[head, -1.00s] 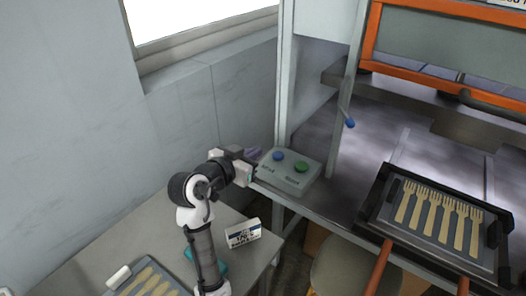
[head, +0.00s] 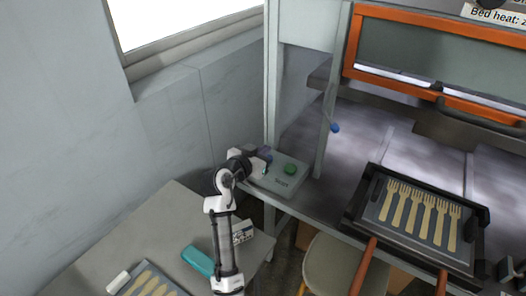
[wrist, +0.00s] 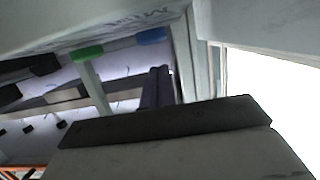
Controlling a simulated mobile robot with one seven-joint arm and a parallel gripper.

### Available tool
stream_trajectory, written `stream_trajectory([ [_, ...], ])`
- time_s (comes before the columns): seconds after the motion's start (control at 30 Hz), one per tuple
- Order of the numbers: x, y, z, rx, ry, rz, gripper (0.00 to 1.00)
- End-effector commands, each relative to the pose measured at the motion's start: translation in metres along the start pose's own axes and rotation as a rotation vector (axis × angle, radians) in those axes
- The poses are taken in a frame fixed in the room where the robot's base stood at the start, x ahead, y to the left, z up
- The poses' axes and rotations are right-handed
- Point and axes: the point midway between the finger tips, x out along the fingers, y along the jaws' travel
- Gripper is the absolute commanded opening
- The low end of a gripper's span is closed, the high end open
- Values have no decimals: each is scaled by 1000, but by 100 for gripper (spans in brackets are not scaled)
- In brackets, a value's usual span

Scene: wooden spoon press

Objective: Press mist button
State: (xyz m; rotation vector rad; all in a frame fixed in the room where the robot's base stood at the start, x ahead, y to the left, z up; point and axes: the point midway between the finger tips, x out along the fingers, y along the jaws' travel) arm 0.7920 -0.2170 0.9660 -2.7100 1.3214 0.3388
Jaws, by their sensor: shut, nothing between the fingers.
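The grey control box (head: 277,184) sits at the left corner of the press bench. Its blue button (head: 268,158) is partly hidden behind my gripper (head: 264,152); its green button (head: 290,169) stands clear to the right, above a "Start" label. The label by the blue button is covered in the head view, but reads "Mist" in the wrist view. My gripper is shut and empty, at the blue button's side of the box. In the wrist view my gripper (wrist: 158,85) points toward the press, with the blue button (wrist: 152,36) and green button (wrist: 88,53) apart from the fingers; contact is not visible.
A blue-knobbed lever (head: 335,127) hangs by the press post. A black tray (head: 410,237) with wooden forks lies on the bench at right. A teal object (head: 198,261) and a small labelled box (head: 242,232) are on the near table. A stool (head: 332,268) stands below.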

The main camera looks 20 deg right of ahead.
Motion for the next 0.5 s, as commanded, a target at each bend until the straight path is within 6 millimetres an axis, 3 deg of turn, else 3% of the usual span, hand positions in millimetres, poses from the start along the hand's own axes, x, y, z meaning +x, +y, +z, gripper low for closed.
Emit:
stream_trajectory([
  [0.2,4,0,18,0,1,1,0],
  [0.5,4,0,20,1,2,0,0],
])
